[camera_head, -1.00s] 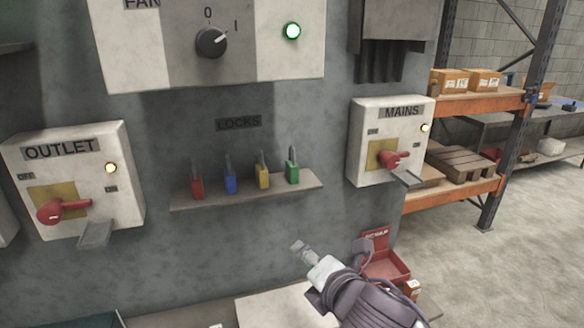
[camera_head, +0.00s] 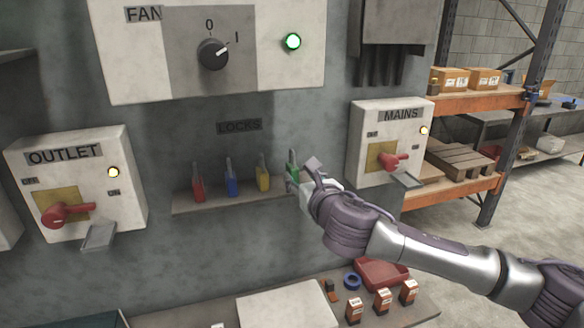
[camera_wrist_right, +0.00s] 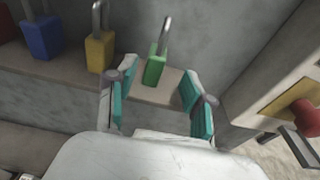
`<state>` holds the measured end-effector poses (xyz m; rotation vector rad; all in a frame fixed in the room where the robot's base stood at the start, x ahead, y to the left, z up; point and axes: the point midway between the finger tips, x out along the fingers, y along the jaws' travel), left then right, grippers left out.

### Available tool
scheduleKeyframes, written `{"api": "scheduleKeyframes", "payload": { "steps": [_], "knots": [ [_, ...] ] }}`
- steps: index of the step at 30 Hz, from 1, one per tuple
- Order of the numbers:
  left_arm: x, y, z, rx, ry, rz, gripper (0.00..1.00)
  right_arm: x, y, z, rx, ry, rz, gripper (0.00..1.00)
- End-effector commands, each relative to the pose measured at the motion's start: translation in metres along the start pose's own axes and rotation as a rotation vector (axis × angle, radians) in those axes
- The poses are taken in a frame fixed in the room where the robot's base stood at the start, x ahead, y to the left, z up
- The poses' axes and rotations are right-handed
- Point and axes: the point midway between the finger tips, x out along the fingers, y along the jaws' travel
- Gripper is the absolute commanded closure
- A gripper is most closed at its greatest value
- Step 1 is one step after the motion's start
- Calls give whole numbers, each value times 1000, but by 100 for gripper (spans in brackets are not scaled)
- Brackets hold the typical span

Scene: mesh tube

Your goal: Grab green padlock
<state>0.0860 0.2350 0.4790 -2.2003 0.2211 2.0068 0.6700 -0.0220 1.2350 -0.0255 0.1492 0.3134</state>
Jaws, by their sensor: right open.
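The green padlock (camera_head: 292,167) stands upright at the right end of the small wall shelf (camera_head: 225,200), partly hidden by my right gripper in the head view. My right gripper (camera_head: 306,182) is in front of it. In the right wrist view the green padlock (camera_wrist_right: 154,70) shows between and just beyond the open fingers of the right gripper (camera_wrist_right: 157,104), apart from both, with its shackle up. My left gripper is not in view.
A yellow padlock (camera_head: 262,179), a blue padlock (camera_head: 231,182) and a red padlock (camera_head: 198,187) stand left of the green one. The MAINS box (camera_head: 365,135) with its red switch is close on the right. A bench below holds a red bin (camera_head: 382,273) and small boxes.

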Motion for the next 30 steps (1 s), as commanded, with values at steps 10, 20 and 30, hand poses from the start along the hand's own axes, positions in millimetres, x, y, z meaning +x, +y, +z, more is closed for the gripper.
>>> {"api": "scheduleKeyframes", "payload": {
  "steps": [10, 20, 30],
  "knots": [
    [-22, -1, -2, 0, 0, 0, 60, 37, 7, 6, 2, 3, -1, 48],
    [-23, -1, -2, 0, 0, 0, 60, 57, 6, 1, 2, 1, 0, 48],
    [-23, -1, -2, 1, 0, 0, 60, 57, 6, 2, 2, 1, 0, 86]
  ]
}}
